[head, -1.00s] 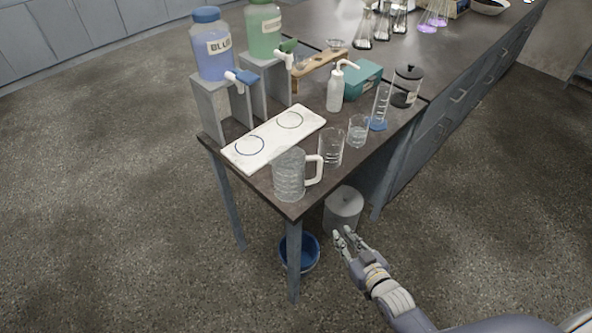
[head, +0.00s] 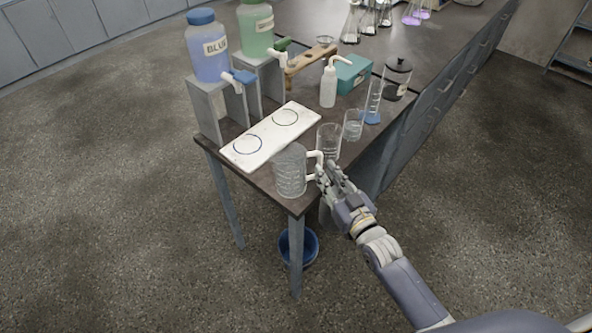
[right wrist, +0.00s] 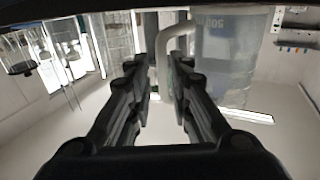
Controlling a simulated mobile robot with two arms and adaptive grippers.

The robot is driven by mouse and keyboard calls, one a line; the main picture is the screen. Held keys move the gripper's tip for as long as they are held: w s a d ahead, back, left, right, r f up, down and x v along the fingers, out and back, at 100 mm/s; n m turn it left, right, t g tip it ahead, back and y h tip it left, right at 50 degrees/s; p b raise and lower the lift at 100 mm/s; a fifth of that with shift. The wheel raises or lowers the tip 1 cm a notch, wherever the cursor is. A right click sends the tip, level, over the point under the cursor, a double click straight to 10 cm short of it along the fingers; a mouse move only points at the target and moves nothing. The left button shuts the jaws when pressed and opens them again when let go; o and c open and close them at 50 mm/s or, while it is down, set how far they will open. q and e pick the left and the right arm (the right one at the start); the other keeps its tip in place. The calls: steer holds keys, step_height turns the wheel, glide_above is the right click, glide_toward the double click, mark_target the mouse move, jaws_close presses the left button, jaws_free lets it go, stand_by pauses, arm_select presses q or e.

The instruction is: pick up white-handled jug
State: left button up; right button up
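The white-handled jug (head: 290,172) is a clear graduated jug standing upright near the table's front corner. Its white handle faces right toward my right gripper (head: 328,176). In the right wrist view the jug (right wrist: 228,60) is upper right, and its white handle (right wrist: 163,62) lies between the two fingers. My right gripper (right wrist: 160,85) is open around the handle, with a gap visible on the left side; the handle is close to the right finger. In the head view the fingertips partly cover the handle. My left gripper is not in view.
Beakers (head: 328,141) and (head: 353,124) stand just behind the handle. A white board with two circles (head: 265,137) lies left of the jug. Blue (head: 208,52) and green (head: 256,30) dispensers stand on grey stands. A wash bottle (head: 328,87) is farther back. A blue bucket (head: 298,247) is below the table.

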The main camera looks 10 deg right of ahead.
mark_target(320, 163)
steer(key=x, duration=0.3)
steer(key=shift+w+a+r, duration=0.1)
steer(key=shift+w+a, duration=0.15)
steer(key=shift+w, duration=0.05)
steer(key=shift+w+p, duration=0.2)
steer(key=shift+p, duration=0.1)
steer(key=shift+c, duration=0.3)
jaws_close()
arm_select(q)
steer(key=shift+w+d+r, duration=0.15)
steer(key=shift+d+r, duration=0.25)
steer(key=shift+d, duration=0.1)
arm_select(e)
steer(key=shift+r, duration=0.1)
steer(key=shift+r, duration=0.15)
